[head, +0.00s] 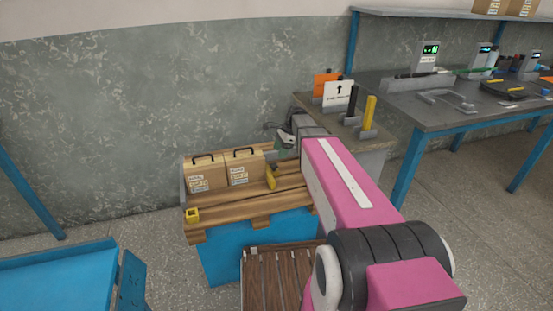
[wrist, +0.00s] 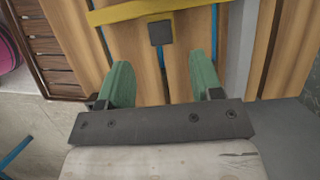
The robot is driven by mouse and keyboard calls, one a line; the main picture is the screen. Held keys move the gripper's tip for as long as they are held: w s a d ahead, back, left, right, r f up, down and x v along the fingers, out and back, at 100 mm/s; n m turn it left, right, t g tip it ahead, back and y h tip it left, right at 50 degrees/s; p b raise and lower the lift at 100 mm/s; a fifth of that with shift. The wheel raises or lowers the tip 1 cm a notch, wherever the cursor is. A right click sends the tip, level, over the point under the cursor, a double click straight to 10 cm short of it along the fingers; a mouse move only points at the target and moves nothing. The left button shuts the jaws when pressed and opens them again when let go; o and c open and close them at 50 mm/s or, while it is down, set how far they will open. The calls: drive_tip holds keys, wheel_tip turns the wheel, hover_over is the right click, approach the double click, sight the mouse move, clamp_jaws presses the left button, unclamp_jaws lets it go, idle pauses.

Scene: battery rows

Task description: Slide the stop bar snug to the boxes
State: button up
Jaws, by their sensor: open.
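Two cardboard boxes with black handles, a left one (head: 204,174) and a right one (head: 243,168), stand side by side on a slatted wooden deck (head: 235,205). The yellow stop bar (head: 271,178) stands just right of the right box; I cannot tell whether they touch. In the wrist view the stop bar (wrist: 125,12) crosses the top, with a dark square knob (wrist: 160,33) on its near side. My gripper (head: 283,153) is at the bar's far end, right of the boxes. Its green fingers (wrist: 162,80) are open and empty, with bare slats between them.
A small yellow block (head: 192,215) sits at the deck's front left corner. A side cabinet (head: 345,140) with signs and black and yellow upright bars stands right behind my arm. A dark slatted pallet (head: 277,280) lies in front. The deck's front strip is mostly clear.

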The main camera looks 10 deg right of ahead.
drive_tip(key=shift+v, duration=1.9)
drive_tip(key=shift+s, duration=0.1)
drive_tip(key=s+d+f+n+h, duration=0.1)
drive_tip(key=s+f+n, duration=0.2)
drive_tip(key=s+n, duration=0.2)
drive_tip(key=s+d+f+n+h, duration=0.1)
drive_tip(key=s+f+n+h, duration=0.1)
drive_tip(key=s, duration=0.5)
drive_tip(key=s+d+f+n+h, duration=0.1)
drive_tip(key=s+d+f+n, duration=0.1)
drive_tip(key=s+f+n, duration=0.2)
drive_tip(key=shift+s+d+f+n+t, duration=0.1)
drive_tip(key=shift+s+f+n+t, duration=0.1)
drive_tip(key=shift+s+n, duration=0.65)
drive_tip(key=shift+s+f+n+t, duration=0.2)
drive_tip(key=shift+s+n, duration=0.6)
drive_tip(key=shift+n, duration=0.15)
drive_tip(key=shift+s+d+f+n+h, duration=0.2)
drive_tip(key=shift+s+n+h, duration=0.1)
drive_tip(key=shift+s+n, duration=0.25)
drive_tip(key=shift+w, duration=0.1)
